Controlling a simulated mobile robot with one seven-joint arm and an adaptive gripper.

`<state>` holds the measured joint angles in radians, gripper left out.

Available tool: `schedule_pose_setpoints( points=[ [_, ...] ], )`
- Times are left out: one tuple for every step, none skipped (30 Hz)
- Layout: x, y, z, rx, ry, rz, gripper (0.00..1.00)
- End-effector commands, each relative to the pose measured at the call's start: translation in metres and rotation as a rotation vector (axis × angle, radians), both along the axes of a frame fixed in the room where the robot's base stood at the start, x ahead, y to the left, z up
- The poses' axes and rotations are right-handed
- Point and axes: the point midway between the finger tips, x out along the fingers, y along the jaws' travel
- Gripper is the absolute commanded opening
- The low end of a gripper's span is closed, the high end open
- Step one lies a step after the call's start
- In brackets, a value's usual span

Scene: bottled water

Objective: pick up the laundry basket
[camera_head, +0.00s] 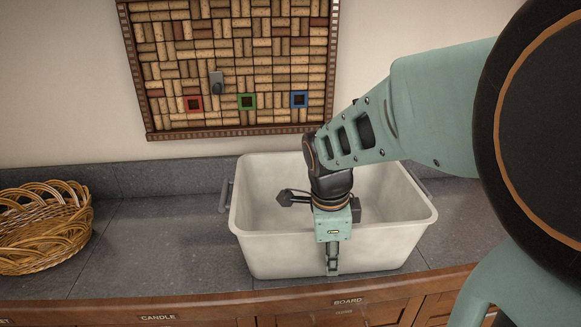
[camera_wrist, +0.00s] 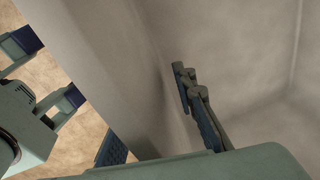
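The laundry basket (camera_head: 275,252) is a white rectangular tub with grey side handles, upright on the grey counter and empty as far as I see. My gripper (camera_head: 332,262) points down at its front wall, one finger outside and the other hidden inside. In the wrist view, the basket wall (camera_wrist: 100,60) runs between the fingers of my gripper (camera_wrist: 150,112). The inner finger leans in against the wall's inside face. The outer finger is mostly hidden behind the rim. My gripper looks shut on this wall.
A wicker basket (camera_head: 42,232) stands at the left on the counter (camera_head: 150,245). A cork board (camera_head: 235,60) hangs on the wall behind. Labelled wooden drawers (camera_head: 170,312) run below the counter edge. The counter between the two baskets is clear.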

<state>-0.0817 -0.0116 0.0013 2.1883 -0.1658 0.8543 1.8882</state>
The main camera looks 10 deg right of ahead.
Motion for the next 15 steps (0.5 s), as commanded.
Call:
schedule_pose_setpoints(
  points=[
    [0.0001,0.0,0.0001,0.0,0.0,0.0,0.2],
    [0.0001,-0.0001,0.0001,0.0,0.0,0.0,0.16],
    [0.0001,-0.0001,0.0001,0.0,0.0,0.0,0.12],
    [0.0001,-0.0001,0.0001,0.0,0.0,0.0,0.09],
    [0.0001,-0.0001,0.0,0.0,0.0,0.0,0.05],
    [0.0001,-0.0001,0.0,0.0,0.0,0.0,0.01],
    [0.0001,-0.0001,0.0,0.0,0.0,0.0,0.0],
    [0.0002,-0.0001,0.0,0.0,0.0,0.0,0.0],
    [0.0002,-0.0002,0.0,0.0,0.0,0.0,0.0],
    [0.0002,-0.0001,0.0,0.0,0.0,0.0,0.0],
    [0.0002,-0.0002,0.0,0.0,0.0,0.0,0.0],
    [0.0002,-0.0002,0.0001,0.0,0.0,0.0,0.0],
    [0.0002,-0.0002,0.0001,0.0,0.0,-0.001,0.0],
    [0.0002,-0.0002,0.0001,0.0,0.0,-0.001,0.0],
    [0.0003,-0.0002,0.0002,0.0,0.0,-0.001,0.0]
  ],
)
